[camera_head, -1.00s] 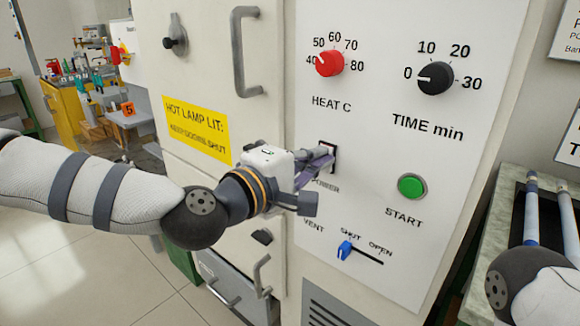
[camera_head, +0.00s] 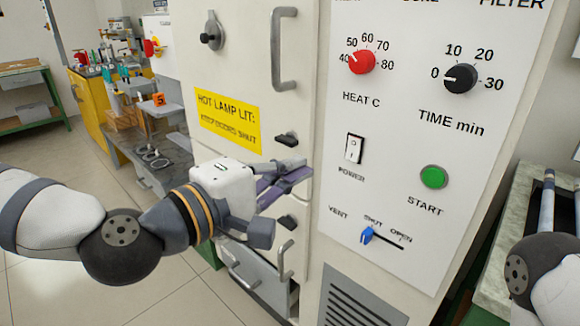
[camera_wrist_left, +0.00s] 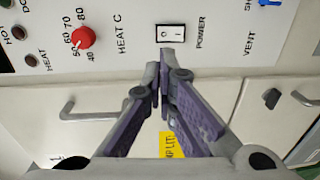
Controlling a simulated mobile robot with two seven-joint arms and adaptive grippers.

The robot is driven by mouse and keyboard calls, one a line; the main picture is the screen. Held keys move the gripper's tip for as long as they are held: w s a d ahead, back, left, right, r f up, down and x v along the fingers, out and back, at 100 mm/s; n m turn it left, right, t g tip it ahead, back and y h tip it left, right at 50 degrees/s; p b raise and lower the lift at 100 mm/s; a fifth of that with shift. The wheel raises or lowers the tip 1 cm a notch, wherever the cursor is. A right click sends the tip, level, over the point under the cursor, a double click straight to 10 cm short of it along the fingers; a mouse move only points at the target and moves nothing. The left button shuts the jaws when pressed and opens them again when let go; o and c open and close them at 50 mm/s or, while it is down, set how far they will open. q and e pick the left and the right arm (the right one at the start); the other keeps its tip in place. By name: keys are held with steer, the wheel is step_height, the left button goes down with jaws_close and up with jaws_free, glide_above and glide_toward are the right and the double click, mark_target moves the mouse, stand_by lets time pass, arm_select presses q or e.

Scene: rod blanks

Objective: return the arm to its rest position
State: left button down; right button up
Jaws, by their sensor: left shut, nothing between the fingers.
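My left gripper (camera_head: 290,180) is shut and empty in the head view, in front of the cabinet doors, left of the control panel. In the left wrist view its two purple fingers (camera_wrist_left: 162,75) meet at the tips, below the power switch (camera_wrist_left: 178,35) in that picture. The white rocker power switch also shows uncovered in the head view (camera_head: 354,148), apart from the gripper. Part of my right arm (camera_head: 545,275) shows at the lower right; its gripper is out of the picture.
The panel carries a red heat knob (camera_head: 362,61), a black time knob (camera_head: 460,78), a green start button (camera_head: 433,177) and a blue vent slider (camera_head: 367,236). Door handles (camera_head: 284,50) stick out near my left arm. A bench (camera_head: 500,245) stands at right. Open floor lies at left.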

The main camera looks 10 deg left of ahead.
arm_select(q)
steer(key=s+f+m+g+y, duration=0.1)
steer(key=s+f+m+g, duration=0.15)
steer(key=s+f, duration=0.45)
steer(key=s+f+m+g+y, duration=0.1)
steer(key=s+f+g, duration=0.3)
steer(key=f, duration=0.7)
steer(key=s+f+m+g+y, duration=0.1)
steer(key=s+f+g, duration=0.3)
steer(key=f, duration=0.5)
steer(key=s+a+f+m+g+y+p, duration=0.1)
steer(key=s+a+f+m+g+y, duration=0.2)
steer(key=s+a+f, duration=0.2)
steer(key=s+a+f+m+g+y, duration=0.3)
steer(key=s+a+f, duration=0.3)
steer(key=s+a, duration=0.6)
steer(key=s+y, duration=0.1)
steer(key=s, duration=0.6)
steer(key=shift+s+a+p, duration=0.15)
steer(key=shift+s+p, duration=0.05)
steer(key=shift+p, duration=0.15)
arm_select(e)
steer(key=shift+w+r+t, duration=0.5)
steer(key=shift+w+r, duration=0.55)
arm_select(q)
steer(key=shift+f, duration=0.1)
